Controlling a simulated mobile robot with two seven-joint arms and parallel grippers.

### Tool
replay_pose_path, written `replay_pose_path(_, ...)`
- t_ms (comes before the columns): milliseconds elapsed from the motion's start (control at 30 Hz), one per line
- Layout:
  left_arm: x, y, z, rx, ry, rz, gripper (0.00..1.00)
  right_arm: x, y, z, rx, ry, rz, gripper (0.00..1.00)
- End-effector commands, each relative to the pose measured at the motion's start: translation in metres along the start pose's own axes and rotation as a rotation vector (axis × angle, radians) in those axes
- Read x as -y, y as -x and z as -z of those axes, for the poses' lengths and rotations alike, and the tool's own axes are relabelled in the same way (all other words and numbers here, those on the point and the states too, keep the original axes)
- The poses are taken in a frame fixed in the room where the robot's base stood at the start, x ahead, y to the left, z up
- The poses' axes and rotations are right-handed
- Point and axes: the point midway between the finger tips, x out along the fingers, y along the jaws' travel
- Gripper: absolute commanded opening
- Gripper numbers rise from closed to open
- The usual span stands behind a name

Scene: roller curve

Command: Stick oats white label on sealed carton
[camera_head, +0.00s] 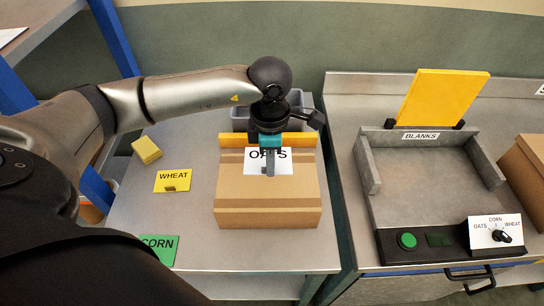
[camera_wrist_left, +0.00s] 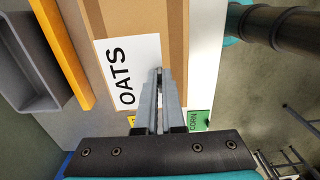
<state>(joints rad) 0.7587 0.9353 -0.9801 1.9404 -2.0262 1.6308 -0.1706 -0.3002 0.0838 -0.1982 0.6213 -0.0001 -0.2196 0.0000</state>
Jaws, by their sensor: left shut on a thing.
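In the left wrist view the fingertips (camera_wrist_left: 158,74) meet at the label's edge. I cannot tell whether the label touches the carton. My right gripper is not in view.
A yellow WHEAT label (camera_head: 173,181), green CORN label (camera_head: 158,250) and yellow block (camera_head: 146,150) lie left of the carton. An orange strip (camera_head: 230,140) and grey bin (camera_head: 240,122) are behind it. Right is a BLANKS station (camera_head: 415,197) with a dial panel (camera_head: 494,232).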

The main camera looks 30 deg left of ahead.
Motion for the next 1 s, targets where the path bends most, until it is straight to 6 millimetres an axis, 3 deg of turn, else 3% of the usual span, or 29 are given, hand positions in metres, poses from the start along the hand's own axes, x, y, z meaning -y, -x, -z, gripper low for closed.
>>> replay_pose_path(233,0.000,-0.017,0.000,-0.002,0.001,0.001,0.00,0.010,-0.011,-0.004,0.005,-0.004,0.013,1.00)
replay_pose_path(700,0.000,-0.064,0.000,-0.001,0.000,0.001,0.00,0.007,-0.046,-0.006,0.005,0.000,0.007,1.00)
replay_pose_path(1000,0.000,-0.075,0.000,-0.001,0.000,0.000,0.00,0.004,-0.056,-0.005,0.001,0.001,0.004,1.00)
